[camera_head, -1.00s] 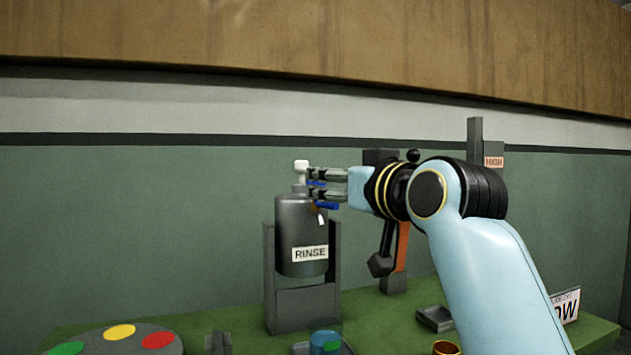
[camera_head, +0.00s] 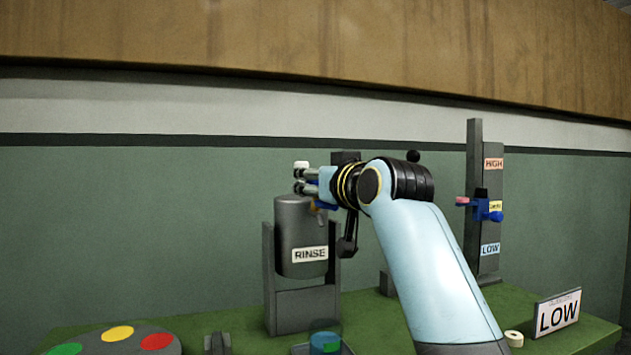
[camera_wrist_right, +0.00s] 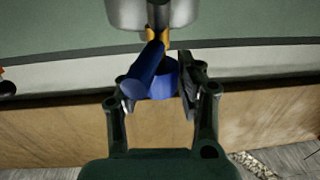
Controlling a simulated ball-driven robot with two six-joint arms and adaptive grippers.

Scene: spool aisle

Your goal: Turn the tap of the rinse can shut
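The rinse can (camera_head: 296,225) is a grey cylinder with a RINSE label, held in a dark stand in the head view. Its tap (camera_head: 316,207) is small and brass-coloured, partly hidden by my right gripper. In the right wrist view, the blue tap handle (camera_wrist_right: 145,80) lies between the fingers of the gripper (camera_wrist_right: 157,92). The fingers are spread apart; whether either touches the handle is unclear. My left gripper is not in view.
A dark post (camera_head: 475,150) with HIGH and LOW tags and a blue slider stands at the right. A LOW sign (camera_head: 558,313) is near the green table's (camera_head: 385,325) right edge. A blue cup (camera_head: 324,343) and a palette (camera_head: 125,342) with coloured spots are in front.

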